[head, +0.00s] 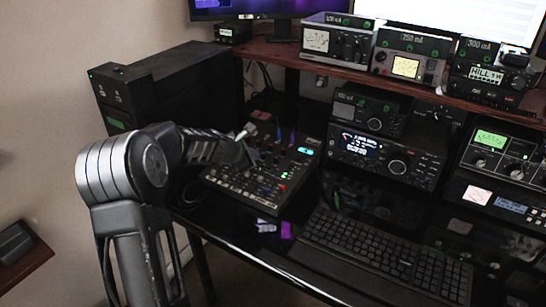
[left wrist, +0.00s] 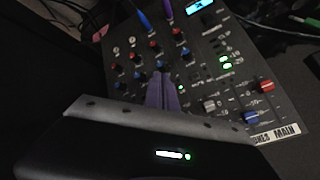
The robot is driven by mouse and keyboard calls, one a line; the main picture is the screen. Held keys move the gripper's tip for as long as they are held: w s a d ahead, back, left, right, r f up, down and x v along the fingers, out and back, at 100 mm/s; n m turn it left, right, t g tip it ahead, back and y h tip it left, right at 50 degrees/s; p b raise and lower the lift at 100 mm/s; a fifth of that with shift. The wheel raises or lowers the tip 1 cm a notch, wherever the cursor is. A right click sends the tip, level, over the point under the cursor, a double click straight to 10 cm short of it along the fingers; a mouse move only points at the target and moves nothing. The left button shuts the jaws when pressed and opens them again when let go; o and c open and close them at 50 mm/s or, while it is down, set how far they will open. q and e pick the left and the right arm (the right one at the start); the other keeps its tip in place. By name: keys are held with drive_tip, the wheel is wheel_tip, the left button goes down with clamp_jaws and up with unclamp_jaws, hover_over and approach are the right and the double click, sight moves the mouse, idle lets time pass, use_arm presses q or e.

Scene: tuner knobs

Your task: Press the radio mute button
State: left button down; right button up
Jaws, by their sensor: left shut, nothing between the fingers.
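My left gripper (head: 245,156) reaches in from the left over the audio mixer (head: 270,190) on the desk. In the left wrist view the shut fingers (left wrist: 162,88) look purple and stand in front of the mixer's panel (left wrist: 255,75), among its knobs. Nothing shows between them. I cannot tell whether the tips touch the panel. A radio with a lit display (head: 360,147) and a large knob stands to the right of the mixer. No mute button can be made out by its label. My right gripper is not in view.
A black keyboard (head: 385,250) lies at the front of the desk. A black cabinet (head: 165,85) stands behind my left arm. A wooden shelf (head: 345,66) with several meters overhangs the radios. Cables run near the mixer.

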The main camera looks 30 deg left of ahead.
use_arm(q)
drive_tip(key=shift+r, duration=0.1)
drive_tip(key=r+p, duration=0.1)
drive_tip(key=r, duration=0.1)
drive_tip(key=r+p, duration=0.4)
drive_tip(key=shift+s, duration=0.3)
drive_tip(key=shift+f, duration=0.2)
idle(0.3)
